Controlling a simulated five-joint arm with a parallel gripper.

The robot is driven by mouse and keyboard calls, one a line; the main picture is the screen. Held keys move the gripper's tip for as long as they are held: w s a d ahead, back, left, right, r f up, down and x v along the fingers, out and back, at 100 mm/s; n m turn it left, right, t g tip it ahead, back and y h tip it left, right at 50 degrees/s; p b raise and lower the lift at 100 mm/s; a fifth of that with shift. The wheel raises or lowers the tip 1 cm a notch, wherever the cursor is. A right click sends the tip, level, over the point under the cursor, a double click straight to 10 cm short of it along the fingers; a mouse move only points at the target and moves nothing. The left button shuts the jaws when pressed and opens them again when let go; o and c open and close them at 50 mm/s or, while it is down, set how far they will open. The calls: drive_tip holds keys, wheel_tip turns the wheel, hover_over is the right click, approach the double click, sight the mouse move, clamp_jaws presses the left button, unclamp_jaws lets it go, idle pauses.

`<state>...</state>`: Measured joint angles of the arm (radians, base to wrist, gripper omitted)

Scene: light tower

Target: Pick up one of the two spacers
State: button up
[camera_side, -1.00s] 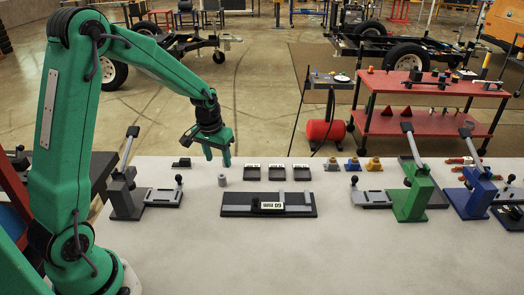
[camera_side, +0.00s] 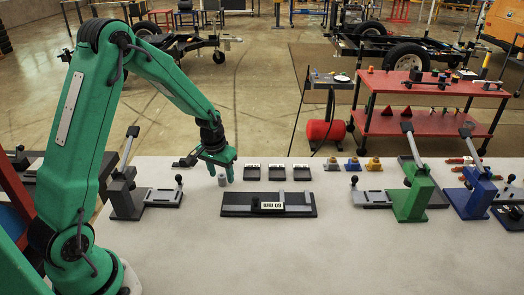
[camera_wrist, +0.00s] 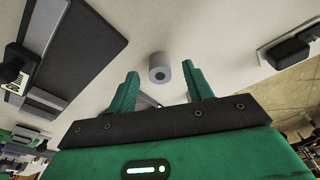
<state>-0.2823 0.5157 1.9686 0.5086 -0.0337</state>
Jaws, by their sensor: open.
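A grey cylindrical spacer (camera_side: 223,182) stands upright on the light bench top. In the wrist view the open fingers (camera_wrist: 160,72) lie on either side of the spacer, with gaps and no clear contact. I cannot tell whether the fingertips are level with it. I cannot make out a second spacer.
A black plate with a "60 mm" gauge (camera_side: 268,205) lies just right of the spacer. Three small black trays (camera_side: 276,173) sit behind it. A grey lever clamp (camera_side: 127,190) stands at left. Green (camera_side: 413,190) and blue (camera_side: 475,190) clamps stand at right. The front bench is clear.

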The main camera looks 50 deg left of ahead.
sight(223, 174)
drive_tip(key=shift+w+f, duration=0.1)
drive_tip(key=shift+f, duration=0.55)
drive_tip(key=c, duration=1.1)
drive_tip(key=shift+r, duration=0.1)
drive_tip(key=shift+r, duration=0.5)
wheel_tip(223, 174, up, 3)
drive_tip(key=shift+r, duration=0.15)
drive_tip(key=s+d+r, duration=0.3)
drive_tip(key=d+r, duration=0.3)
drive_tip(key=d, duration=0.5)
drive_tip(key=shift+r, duration=0.25)
drive_tip(key=shift+d, duration=0.1)
